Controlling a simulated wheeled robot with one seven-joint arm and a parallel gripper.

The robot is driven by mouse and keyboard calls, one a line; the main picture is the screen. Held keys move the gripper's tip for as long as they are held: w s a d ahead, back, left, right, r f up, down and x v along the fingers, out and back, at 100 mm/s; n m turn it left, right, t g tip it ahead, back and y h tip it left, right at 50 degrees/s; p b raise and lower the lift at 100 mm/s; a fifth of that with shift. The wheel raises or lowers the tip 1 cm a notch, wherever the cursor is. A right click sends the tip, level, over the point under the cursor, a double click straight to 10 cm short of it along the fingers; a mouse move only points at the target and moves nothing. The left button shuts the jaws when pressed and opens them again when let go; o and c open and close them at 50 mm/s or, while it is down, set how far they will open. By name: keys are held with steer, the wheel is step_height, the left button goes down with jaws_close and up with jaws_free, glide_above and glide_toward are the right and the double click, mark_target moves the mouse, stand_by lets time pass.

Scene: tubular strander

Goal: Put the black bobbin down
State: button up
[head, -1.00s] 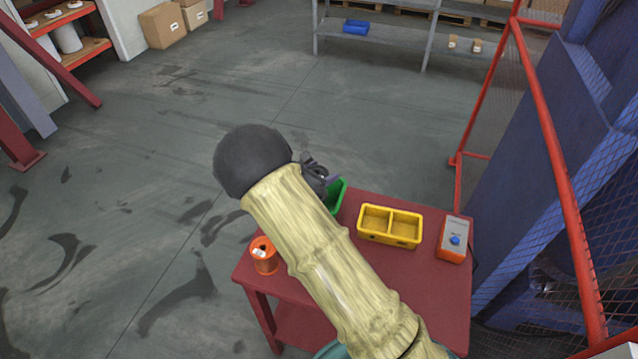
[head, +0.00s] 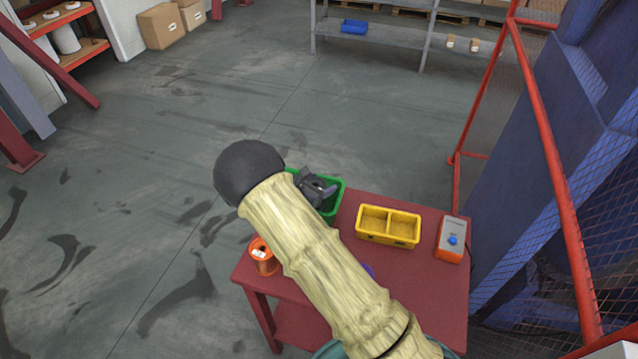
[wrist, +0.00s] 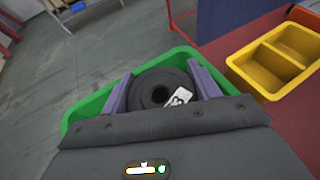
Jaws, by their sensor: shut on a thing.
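The black bobbin (wrist: 143,91) sits between the two purple fingers of my gripper (wrist: 161,84) in the wrist view. It has a centre hole and a white label, and its round face is toward the camera. My gripper is shut on it. The green bin (wrist: 92,103) surrounds the bobbin and fingers in the wrist view. In the head view my gripper (head: 316,187) is over the green bin (head: 336,197) at the table's far left corner; the bobbin is hard to make out there. I cannot tell whether the bobbin touches the bin's floor.
A yellow two-part bin (head: 388,226) stands right of the green bin on the red table (head: 425,290). An orange spool (head: 263,257) is at the left edge. A control box (head: 451,240) is at the right, near a red-framed mesh fence (head: 550,140).

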steer(key=shift+s+f+b, duration=0.15)
steer(key=shift+f+b, duration=0.25)
steer(key=shift+f, duration=0.1)
steer(key=shift+s+f, duration=0.1)
steer(key=shift+f, duration=0.05)
steer(key=o, duration=0.7)
steer(key=shift+s+f, duration=0.1)
steer(key=shift+f, duration=0.05)
steer(key=shift+r+p, duration=0.45)
steer(key=shift+r, duration=0.05)
steer(key=b+v, duration=0.2)
steer(key=v, duration=0.9)
steer(key=shift+a+r, duration=0.35)
steer(key=shift+r, duration=0.15)
